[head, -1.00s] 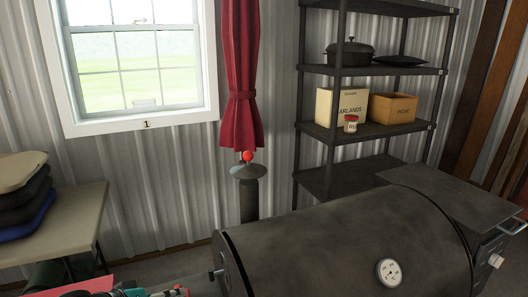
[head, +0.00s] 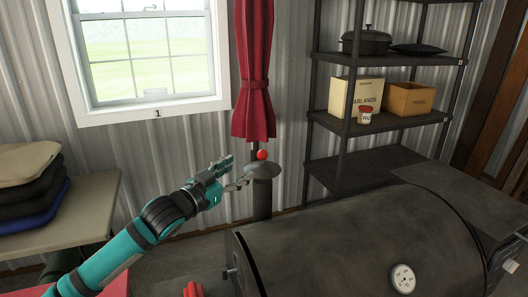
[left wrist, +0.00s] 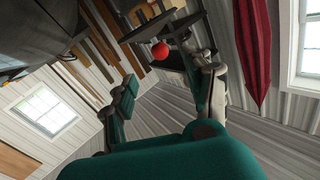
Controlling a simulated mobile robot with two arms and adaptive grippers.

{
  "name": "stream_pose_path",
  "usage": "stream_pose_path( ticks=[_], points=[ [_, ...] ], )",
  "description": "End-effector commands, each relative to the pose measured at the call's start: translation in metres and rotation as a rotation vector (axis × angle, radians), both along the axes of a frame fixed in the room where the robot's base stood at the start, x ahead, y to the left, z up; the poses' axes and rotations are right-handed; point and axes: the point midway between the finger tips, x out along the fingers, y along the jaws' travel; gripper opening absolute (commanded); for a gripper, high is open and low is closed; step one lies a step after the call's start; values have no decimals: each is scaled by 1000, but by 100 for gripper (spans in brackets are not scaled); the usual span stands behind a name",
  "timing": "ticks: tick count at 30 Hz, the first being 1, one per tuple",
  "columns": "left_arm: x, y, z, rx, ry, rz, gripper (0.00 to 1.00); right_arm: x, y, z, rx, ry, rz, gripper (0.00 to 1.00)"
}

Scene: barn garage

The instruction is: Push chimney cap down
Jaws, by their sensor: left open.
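The chimney cap (head: 264,171) is a dark round disc at the top of the dark chimney pipe (head: 262,200), behind the left end of the grill. A red ball (head: 262,155) shows at the cap; it also appears in the left wrist view (left wrist: 160,51). I cannot tell whether a gap lies between cap and pipe. My left gripper (head: 238,171) is open just left of the cap, its fingers pointing toward it. In the left wrist view, the ball shows between the spread fingers, toward their tips. Contact with the cap cannot be told. My right gripper is out of view.
The large dark grill (head: 345,245) fills the lower right, with a dial (head: 402,278) on its lid. A metal shelf (head: 395,122) stands behind it. A red curtain (head: 254,75) hangs behind the cap.

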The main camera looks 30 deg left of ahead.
Motion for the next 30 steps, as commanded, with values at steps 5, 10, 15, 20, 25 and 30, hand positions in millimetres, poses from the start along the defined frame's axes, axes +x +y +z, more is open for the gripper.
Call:
stream_pose_path(
  ticks=[5,10,15,20,25,30],
  points=[
    [40,-5,6,-4,-3,0,53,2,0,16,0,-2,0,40],
    [75,-10,4,-4,-2,1,53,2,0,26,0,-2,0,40],
    [101,-14,3,-3,-1,0,53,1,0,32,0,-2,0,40],
    [112,-16,1,-1,-1,-1,53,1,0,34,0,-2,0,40],
    [115,-17,0,0,0,-2,53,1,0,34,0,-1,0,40],
    [115,-17,0,0,0,-1,50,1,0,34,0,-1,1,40]
  ],
)
